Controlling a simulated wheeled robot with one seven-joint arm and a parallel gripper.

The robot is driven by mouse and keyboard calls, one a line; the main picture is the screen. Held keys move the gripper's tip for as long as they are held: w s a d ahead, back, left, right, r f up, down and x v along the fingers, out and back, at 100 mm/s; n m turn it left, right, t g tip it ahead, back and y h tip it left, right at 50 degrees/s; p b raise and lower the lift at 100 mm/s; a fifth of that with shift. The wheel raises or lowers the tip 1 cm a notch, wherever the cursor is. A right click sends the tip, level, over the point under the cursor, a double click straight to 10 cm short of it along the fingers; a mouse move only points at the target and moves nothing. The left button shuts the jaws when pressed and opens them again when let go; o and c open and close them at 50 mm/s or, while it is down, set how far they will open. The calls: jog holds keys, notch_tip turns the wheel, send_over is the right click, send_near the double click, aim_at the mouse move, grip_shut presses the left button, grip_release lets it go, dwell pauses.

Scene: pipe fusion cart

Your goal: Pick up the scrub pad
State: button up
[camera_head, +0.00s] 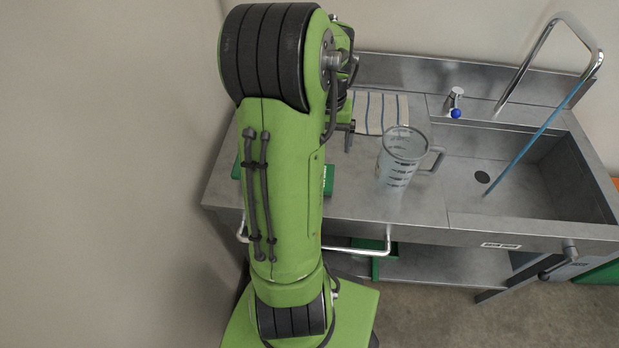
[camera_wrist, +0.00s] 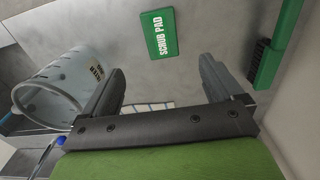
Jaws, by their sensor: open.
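The scrub pad (camera_wrist: 161,34) is a flat green rectangle with white "SCRUB PAD" lettering, lying on the grey metal counter in the wrist view. In the head view my arm hides most of it; a green edge (camera_head: 328,180) shows beside the arm. My gripper (camera_wrist: 162,65) is open and empty, its two grey fingers apart. In the wrist view the pad lies beyond the fingertips, roughly centred between them, with no contact visible. In the head view my arm largely hides the gripper.
A clear measuring jug (camera_head: 401,160) stands right of the pad; it also shows near the left finger in the wrist view (camera_wrist: 55,88). A green brush (camera_wrist: 275,45) lies on the other side. A striped cloth (camera_head: 380,113) lies behind. A sink (camera_head: 500,205) is at right.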

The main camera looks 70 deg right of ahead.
notch_tip(320, 180, down, 14)
jog(key=b, duration=0.3)
jog(key=shift+w+f, duration=0.1)
jog(key=shift+a, duration=0.1)
jog(key=c, duration=1)
notch_tip(320, 180, up, 10)
jog(key=shift+r+p, duration=0.1)
jog(key=shift+p, duration=1.1)
jog(key=shift+c, duration=0.2)
